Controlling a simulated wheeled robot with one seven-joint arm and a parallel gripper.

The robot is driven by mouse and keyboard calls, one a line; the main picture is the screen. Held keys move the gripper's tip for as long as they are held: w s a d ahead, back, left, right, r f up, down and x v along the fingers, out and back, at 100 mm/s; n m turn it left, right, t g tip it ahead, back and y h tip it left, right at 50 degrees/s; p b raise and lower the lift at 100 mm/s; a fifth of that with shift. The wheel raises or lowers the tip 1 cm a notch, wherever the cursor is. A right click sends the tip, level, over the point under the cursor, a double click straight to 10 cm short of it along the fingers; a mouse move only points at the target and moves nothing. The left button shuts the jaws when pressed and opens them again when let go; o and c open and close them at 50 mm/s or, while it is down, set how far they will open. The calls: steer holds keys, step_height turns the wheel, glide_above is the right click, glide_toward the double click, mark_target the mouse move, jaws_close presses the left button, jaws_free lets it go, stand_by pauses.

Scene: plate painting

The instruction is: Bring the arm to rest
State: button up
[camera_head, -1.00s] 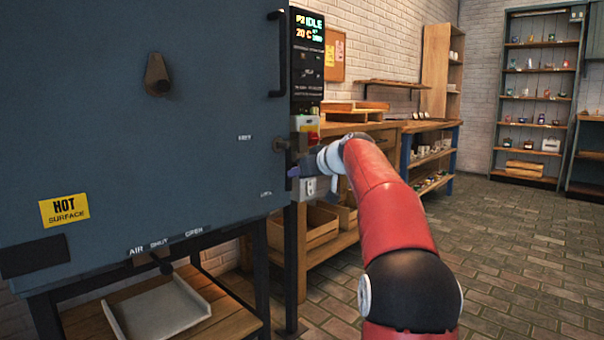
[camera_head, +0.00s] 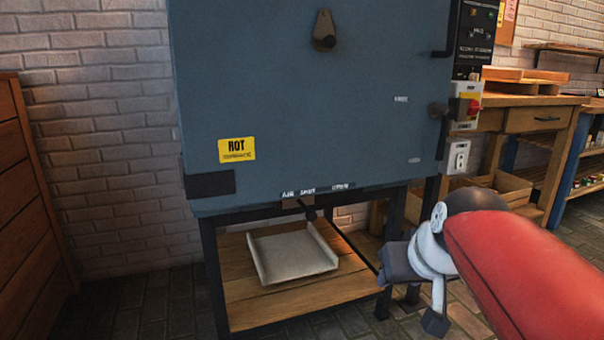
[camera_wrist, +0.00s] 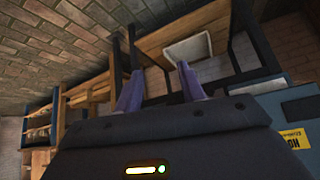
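My red arm comes in from the lower right in the head view, bent down in front of the kiln stand's right side. My gripper's fingers show in the wrist view (camera_wrist: 158,85) as two purple fingers standing apart, with nothing seen between them. In the head view the dark gripper body (camera_head: 398,265) is low beside the stand's right legs; its fingers are hard to make out. The blue-grey kiln (camera_head: 320,110) is shut and stands close behind. Its yellow HOT label (camera_head: 237,150) also shows in the wrist view (camera_wrist: 293,138).
A white tray (camera_head: 292,262) lies on the wooden shelf (camera_head: 270,312) under the kiln. A workbench (camera_head: 535,120) stands behind right, a wooden cabinet (camera_head: 25,200) at left. Brick floor lies between.

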steer(key=s+f+g, duration=0.1)
steer(key=s+f, duration=0.9)
steer(key=s, duration=0.2)
step_height(320, 180, up, 12)
steer(key=p, duration=1.2)
steer(key=shift+s+a+m+g+h, duration=0.3)
steer(key=shift+s+h, duration=0.1)
steer(key=shift+s, duration=0.05)
steer(key=shift+f, duration=0.1)
